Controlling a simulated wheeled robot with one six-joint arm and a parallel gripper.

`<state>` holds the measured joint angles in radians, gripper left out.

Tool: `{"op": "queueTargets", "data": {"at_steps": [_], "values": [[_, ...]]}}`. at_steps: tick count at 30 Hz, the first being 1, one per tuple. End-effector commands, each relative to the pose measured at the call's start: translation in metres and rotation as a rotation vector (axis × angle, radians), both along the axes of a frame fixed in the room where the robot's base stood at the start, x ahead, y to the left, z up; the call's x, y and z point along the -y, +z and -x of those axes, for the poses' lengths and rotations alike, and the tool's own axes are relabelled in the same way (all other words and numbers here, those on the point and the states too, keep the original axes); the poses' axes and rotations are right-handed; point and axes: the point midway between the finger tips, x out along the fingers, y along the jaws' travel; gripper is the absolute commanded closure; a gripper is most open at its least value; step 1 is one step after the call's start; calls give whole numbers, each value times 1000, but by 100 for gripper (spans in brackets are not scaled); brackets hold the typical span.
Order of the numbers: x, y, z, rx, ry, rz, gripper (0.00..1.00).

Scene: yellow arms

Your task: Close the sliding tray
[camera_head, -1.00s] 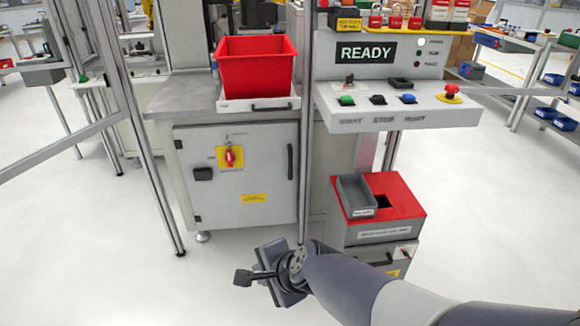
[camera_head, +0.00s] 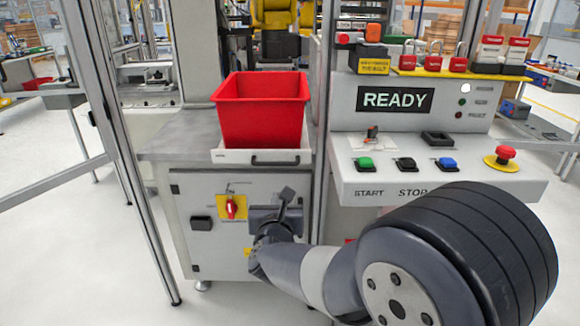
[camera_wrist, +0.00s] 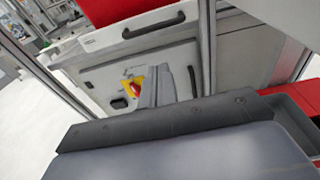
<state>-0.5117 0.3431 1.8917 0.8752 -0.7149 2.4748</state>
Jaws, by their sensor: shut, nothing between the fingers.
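The sliding tray (camera_head: 232,157) is a white shelf with a dark bar handle (camera_head: 276,162) on its front. It sits at the worktop's front edge, under a red bin (camera_head: 261,115); how far it sticks out is hard to tell. The wrist view shows the tray front (camera_wrist: 103,37) and handle (camera_wrist: 154,25) at the top. My gripper (camera_head: 287,195) is shut and empty, below the tray and in front of the cabinet door, apart from the handle. In the wrist view its fingers (camera_wrist: 158,90) point up toward the tray.
A cabinet door with a red rotary switch (camera_head: 232,207) is below the tray. A control panel (camera_head: 437,172) with coloured buttons stands to the right, partly behind my arm. A metal post (camera_head: 327,100) rises just right of the tray. Open floor lies at left.

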Motion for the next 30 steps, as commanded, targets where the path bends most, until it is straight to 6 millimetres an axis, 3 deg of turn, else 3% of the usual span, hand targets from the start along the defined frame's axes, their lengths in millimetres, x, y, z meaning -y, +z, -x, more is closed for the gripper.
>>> {"op": "queueTargets", "data": {"at_steps": [7,21,30], "values": [[1,-2,-23,4,-8,-11,100],[3,-10,-107,5,-6,-11,100],[3,-5,-136,3,-4,-10,100]]}}
